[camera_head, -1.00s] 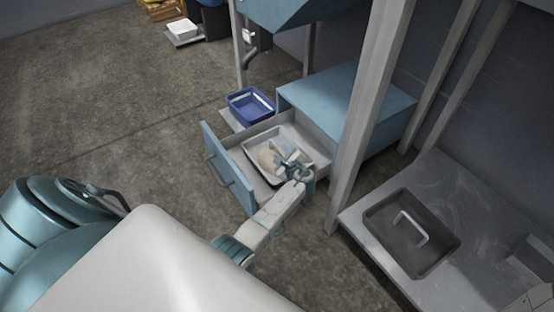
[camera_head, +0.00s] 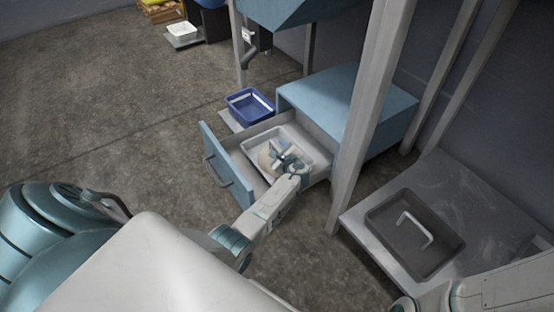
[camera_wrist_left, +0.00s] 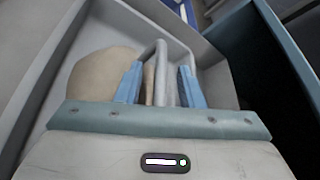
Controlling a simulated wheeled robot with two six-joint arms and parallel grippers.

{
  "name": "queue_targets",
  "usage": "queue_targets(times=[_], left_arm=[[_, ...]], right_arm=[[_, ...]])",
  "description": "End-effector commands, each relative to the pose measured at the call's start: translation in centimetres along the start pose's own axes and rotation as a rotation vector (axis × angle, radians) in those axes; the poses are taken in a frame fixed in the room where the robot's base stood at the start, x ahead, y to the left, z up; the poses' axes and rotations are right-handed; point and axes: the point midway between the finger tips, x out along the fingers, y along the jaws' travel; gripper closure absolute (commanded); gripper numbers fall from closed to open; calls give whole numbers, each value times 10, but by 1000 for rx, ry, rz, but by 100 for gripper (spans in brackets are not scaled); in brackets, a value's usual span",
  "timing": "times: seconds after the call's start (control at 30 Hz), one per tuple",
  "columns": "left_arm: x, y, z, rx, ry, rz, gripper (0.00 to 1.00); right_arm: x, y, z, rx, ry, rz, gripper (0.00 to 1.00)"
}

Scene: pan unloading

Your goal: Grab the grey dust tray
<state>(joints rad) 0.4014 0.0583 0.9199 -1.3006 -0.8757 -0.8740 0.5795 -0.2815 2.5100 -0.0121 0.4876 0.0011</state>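A light grey tray (camera_head: 306,145) lies in the open drawer and holds a beige pile (camera_head: 265,156). My left gripper (camera_head: 279,157) is over this tray, pointing down into it. In the left wrist view, its two blue fingers (camera_wrist_left: 160,85) stand apart on either side of the tray's grey handle (camera_wrist_left: 161,62), with a gap showing at the right finger. The beige pile (camera_wrist_left: 95,80) is beside the left finger. A darker grey tray (camera_head: 385,233) with a raised handle sits on the bench at the right and looks empty. My right gripper is out of view.
The blue drawer front (camera_head: 226,172) and drawer walls surround the light grey tray. A blue bin (camera_head: 247,106) stands behind the drawer. A grey post (camera_head: 368,120) rises between the drawer and the bench (camera_head: 450,185). The floor at left is open.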

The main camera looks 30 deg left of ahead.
Motion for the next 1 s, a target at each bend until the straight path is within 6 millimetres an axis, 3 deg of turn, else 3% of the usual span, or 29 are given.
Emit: queue_targets(times=[0.03, 0.17, 1.0], left_arm=[[0, 0, 0, 0, 0, 0, 76], [0, 0, 0, 0, 0, 0, 100], [0, 0, 0, 0, 0, 0, 100]], right_arm=[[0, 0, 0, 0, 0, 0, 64], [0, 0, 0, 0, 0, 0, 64], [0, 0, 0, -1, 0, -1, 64]])
